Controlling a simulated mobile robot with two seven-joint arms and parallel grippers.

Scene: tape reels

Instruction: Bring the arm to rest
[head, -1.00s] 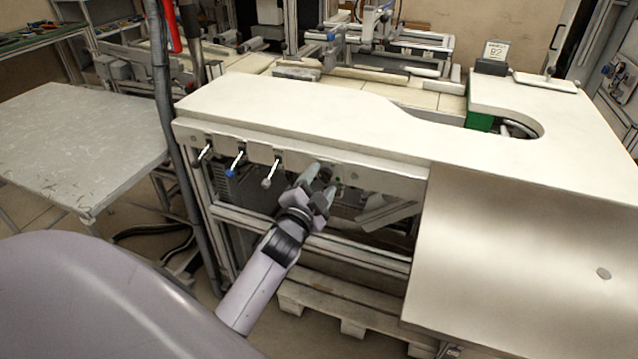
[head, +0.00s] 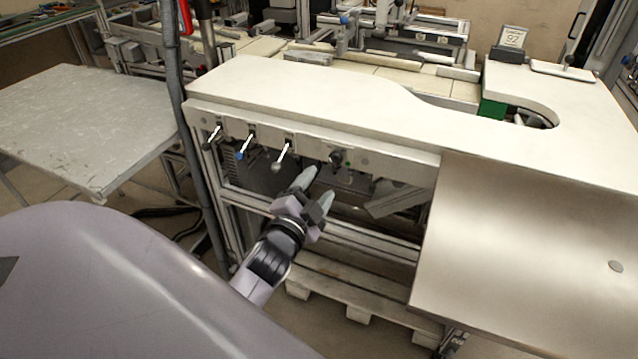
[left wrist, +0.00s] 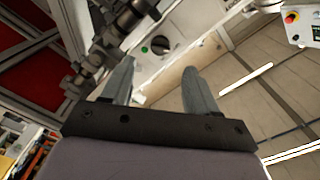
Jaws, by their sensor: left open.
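My left arm comes in from the lower left in the head view. Its gripper (head: 318,184) is open and empty, below and in front of the workbench's front panel (head: 395,165). A black rotary knob (head: 337,157) is on that panel, just above the fingertips and apart from them. In the left wrist view the two open fingers (left wrist: 158,82) have nothing between them, and the knob (left wrist: 160,46) with a green button (left wrist: 145,49) beside it shows beyond them. My right gripper is not in view.
Several levers stick out of the panel, one with a blue knob (head: 240,155). The white worktop (head: 300,95) extends above. A grey table (head: 80,120) stands at the left. A metal cover (head: 530,245) hangs at the right, and a pallet (head: 345,290) lies below.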

